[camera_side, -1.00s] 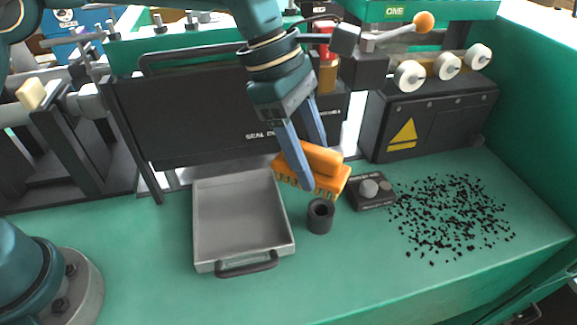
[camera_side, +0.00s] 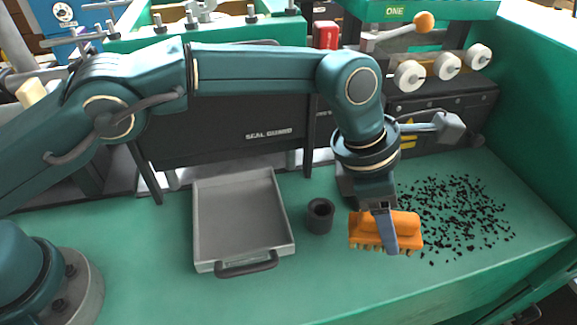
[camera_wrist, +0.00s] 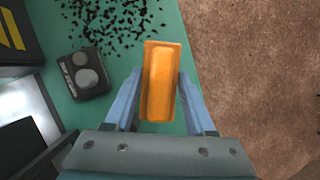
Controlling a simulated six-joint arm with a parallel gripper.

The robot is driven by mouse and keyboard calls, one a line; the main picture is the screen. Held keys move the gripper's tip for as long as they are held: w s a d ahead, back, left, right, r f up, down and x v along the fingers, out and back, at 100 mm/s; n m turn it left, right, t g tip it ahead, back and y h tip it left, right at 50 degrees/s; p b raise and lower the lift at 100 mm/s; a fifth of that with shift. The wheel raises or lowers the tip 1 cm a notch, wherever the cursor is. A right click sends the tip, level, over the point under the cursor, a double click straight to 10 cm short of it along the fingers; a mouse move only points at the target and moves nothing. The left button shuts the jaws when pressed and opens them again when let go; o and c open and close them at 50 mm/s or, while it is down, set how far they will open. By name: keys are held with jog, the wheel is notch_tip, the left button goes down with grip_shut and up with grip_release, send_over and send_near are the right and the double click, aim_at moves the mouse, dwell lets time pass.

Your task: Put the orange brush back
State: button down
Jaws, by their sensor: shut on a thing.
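The orange brush (camera_side: 408,226) has a block-shaped back and tan bristles facing down. My gripper (camera_side: 390,240) is shut on it, just left of the black scattered bits. One finger shows in front of the brush in the side view; the other is hidden behind it. In the wrist view the brush (camera_wrist: 160,85) sits between both fingers of my gripper (camera_wrist: 157,90), its long side running away from the wrist. I cannot tell whether the bristles touch the bench.
Black bits (camera_side: 465,215) lie scattered at the right of the green bench (camera_side: 340,285). A grey tray with a handle (camera_side: 240,215) and a dark round cup (camera_side: 320,216) stand to the left. A small knob box (camera_wrist: 84,75) shows in the wrist view. The bench's front is clear.

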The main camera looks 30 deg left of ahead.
jog(key=shift+s+d+f, duration=0.15)
jog(key=shift+d+f, duration=0.15)
jog(key=shift+d, duration=0.1)
jog(key=shift+f, duration=2)
jog(key=shift+f, duration=0.15)
jog(key=shift+c, duration=1.2)
grip_release()
